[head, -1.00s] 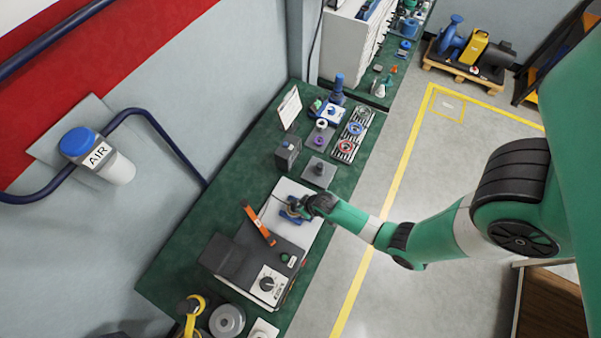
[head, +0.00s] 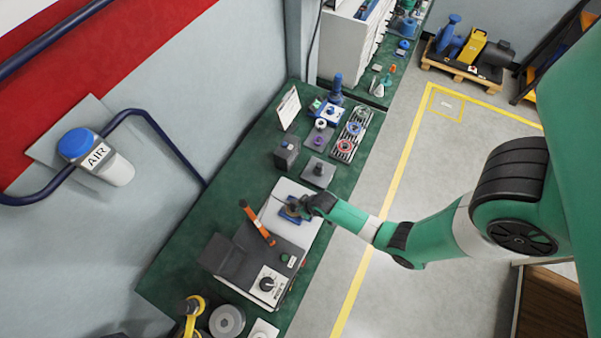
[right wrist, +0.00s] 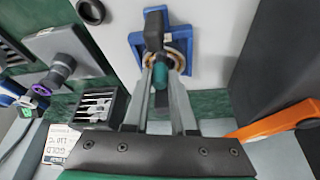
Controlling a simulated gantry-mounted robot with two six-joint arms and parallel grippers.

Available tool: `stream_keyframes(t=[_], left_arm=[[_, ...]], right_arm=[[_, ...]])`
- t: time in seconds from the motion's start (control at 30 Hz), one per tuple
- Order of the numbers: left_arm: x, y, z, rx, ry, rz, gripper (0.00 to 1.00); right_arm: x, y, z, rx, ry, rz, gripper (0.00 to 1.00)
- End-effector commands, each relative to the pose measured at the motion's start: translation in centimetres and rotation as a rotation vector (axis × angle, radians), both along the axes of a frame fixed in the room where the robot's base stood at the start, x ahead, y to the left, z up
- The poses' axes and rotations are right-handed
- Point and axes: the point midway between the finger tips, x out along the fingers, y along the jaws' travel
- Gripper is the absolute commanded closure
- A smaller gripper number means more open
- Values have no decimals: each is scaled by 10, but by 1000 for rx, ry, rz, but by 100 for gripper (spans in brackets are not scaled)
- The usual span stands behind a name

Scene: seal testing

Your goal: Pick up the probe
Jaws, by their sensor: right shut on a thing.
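The probe (right wrist: 160,75), a dark rod-like piece with a teal end, is between the fingers of my right gripper (right wrist: 163,60) in the right wrist view. The gripper is shut on it. Behind it is a blue holder (right wrist: 136,40) with a brass-coloured ring, on a pale plate. I cannot tell whether the probe is clear of the holder. In the head view my right gripper (head: 303,208) is low over the blue holder (head: 288,215), hiding most of the probe. My left gripper is not in view.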

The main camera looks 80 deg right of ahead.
Motion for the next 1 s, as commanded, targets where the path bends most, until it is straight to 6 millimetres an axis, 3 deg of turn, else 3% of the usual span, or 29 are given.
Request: stream_keyframes(t=[0.17, 0.37, 0.63, 0.8, 1.0], left_arm=[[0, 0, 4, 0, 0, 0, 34], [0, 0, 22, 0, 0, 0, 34], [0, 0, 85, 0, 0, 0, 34], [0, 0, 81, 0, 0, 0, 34], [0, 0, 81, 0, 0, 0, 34]], right_arm=[[0, 0, 7, 0, -1, 0, 100], [0, 0, 38, -1, -3, 0, 100], [-52, 13, 105, 1, 2, -2, 100], [-99, 26, 115, 1, 3, -4, 100], [-129, 33, 127, 1, 1, -5, 100]])
